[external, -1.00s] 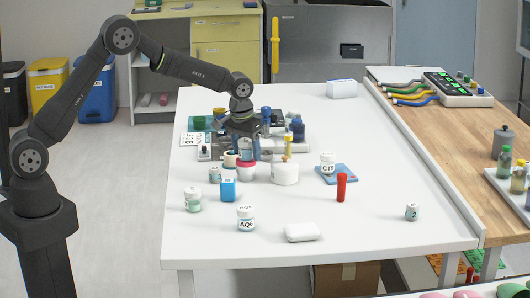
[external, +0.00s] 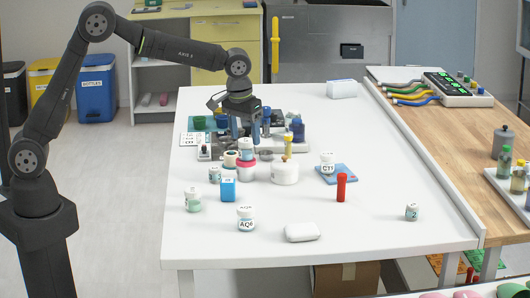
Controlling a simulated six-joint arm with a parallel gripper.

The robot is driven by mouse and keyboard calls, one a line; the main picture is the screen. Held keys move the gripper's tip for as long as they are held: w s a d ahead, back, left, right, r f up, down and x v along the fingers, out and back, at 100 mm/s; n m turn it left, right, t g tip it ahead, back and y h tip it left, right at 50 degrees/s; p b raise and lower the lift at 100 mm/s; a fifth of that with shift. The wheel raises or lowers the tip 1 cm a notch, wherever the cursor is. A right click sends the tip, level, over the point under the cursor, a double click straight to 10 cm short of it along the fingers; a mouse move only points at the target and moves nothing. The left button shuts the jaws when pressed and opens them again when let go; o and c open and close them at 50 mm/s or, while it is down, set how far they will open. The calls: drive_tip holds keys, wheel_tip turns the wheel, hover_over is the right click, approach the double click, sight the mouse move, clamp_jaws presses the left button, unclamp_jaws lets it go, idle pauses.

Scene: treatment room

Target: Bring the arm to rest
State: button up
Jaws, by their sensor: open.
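My gripper (external: 246,134) points down above the cluster of items at the left back of the white table (external: 380,215). Its two blue-grey fingers are apart with nothing seen between them. A white-lidded jar (external: 246,147) stands just below and in front of the fingers, apart from them as far as I can tell. It appears to stand on or right behind a pink-red container (external: 248,167). The fingers partly hide the items behind them.
A red tube (external: 341,187) stands upright at the right. The front right of the table is mostly clear.

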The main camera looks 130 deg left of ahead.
drive_tip(key=w+d+f, duration=0.2)
drive_tip(key=w+f, duration=0.1)
drive_tip(key=w, duration=0.2)
drive_tip(key=w+d+f, duration=0.3)
drive_tip(key=w, duration=0.3)
drive_tip(key=s+a+f, duration=0.1)
drive_tip(key=a+f, duration=0.1)
drive_tip(key=a, duration=0.1)
drive_tip(key=s+a+f, duration=0.2)
drive_tip(key=a, duration=0.2)
drive_tip(key=s+a+f, duration=0.1)
drive_tip(key=a+f, duration=0.1)
drive_tip(key=a, duration=0.2)
drive_tip(key=shift+s+a+f, duration=0.1)
drive_tip(key=shift+s+f, duration=0.05)
drive_tip(key=shift+f, duration=0.25)
wheel_tip(320, 180, down, 2)
drive_tip(key=shift+f, duration=0.4)
